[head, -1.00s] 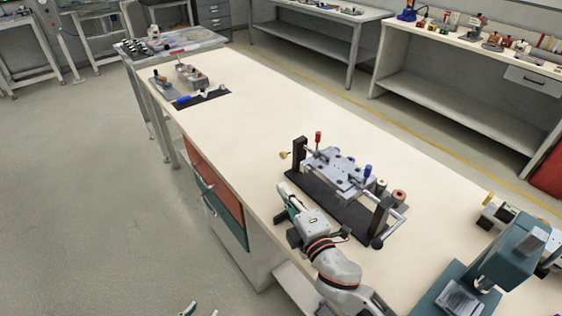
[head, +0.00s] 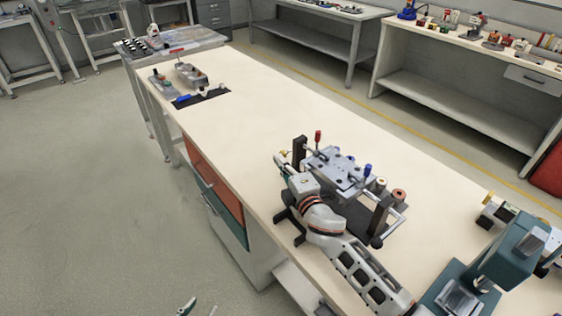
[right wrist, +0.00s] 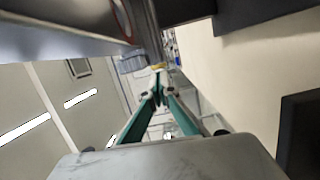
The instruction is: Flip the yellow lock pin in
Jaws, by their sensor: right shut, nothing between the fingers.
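The yellow lock pin (head: 284,152) is at the left end of the fixture, by its dark post (head: 299,152), partly hidden by my right gripper. In the right wrist view a bit of yellow (right wrist: 157,66) shows just beyond the fingertips. The fixture holds a grey metal plate (head: 338,168) with a red-topped and a blue-topped handle. My right gripper (head: 283,161) is shut and empty, its tips close to the pin; I cannot tell whether they touch.
A teal press (head: 505,255) stands at the right end of the bench. A dark mat (head: 215,97) with tools lies at the far left end. The bench top (head: 235,130) between them and the fixture is clear.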

